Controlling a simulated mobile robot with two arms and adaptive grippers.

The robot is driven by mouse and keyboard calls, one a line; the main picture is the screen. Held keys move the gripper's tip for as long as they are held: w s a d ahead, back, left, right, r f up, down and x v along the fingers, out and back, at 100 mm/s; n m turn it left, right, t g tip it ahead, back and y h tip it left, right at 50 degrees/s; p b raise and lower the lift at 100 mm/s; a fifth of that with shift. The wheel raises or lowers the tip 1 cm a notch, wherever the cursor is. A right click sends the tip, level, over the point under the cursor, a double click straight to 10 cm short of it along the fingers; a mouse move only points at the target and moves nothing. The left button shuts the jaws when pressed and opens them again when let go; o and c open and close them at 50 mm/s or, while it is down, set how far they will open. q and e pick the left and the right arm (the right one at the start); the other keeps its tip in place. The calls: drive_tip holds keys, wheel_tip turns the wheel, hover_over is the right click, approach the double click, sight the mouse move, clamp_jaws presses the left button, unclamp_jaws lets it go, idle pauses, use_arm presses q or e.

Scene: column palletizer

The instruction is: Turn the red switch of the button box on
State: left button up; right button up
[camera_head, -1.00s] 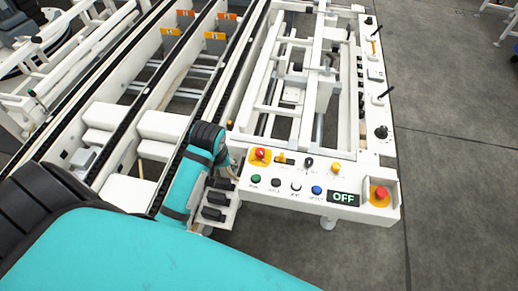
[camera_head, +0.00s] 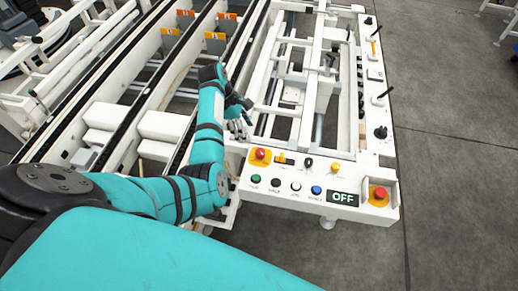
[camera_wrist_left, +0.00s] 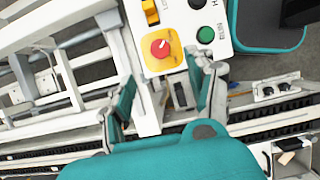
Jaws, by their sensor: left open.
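The white button box (camera_head: 240,187) is at the front of the machine. The red switch (camera_head: 260,154) sits on a yellow plate at the box's left end; in the left wrist view the red switch (camera_wrist_left: 160,48) is a round knob with a pale mark. The display (camera_head: 343,198) reads OFF. My left gripper (camera_head: 241,117) is beyond the box's upper-left corner, apart from the switch. In the left wrist view my left gripper (camera_wrist_left: 163,78) is open and empty, its fingers apart with the yellow plate just above the gap. My right gripper is not in view.
Another red button (camera_head: 380,193) on yellow is at the box's right end. Green (camera_head: 255,179), black, white and blue (camera_head: 316,190) buttons line the front. Conveyor rails (camera_head: 110,60) lie left and a white frame (camera_head: 300,60) behind. The floor right is clear.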

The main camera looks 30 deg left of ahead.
sight(260, 152)
use_arm(q)
drive_tip(key=x, duration=1.1)
drive_tip(key=shift+w+d+f, duration=0.1)
drive_tip(key=shift+f, duration=0.25)
drive_tip(key=shift+c, duration=0.3)
drive_tip(key=c, duration=1.1)
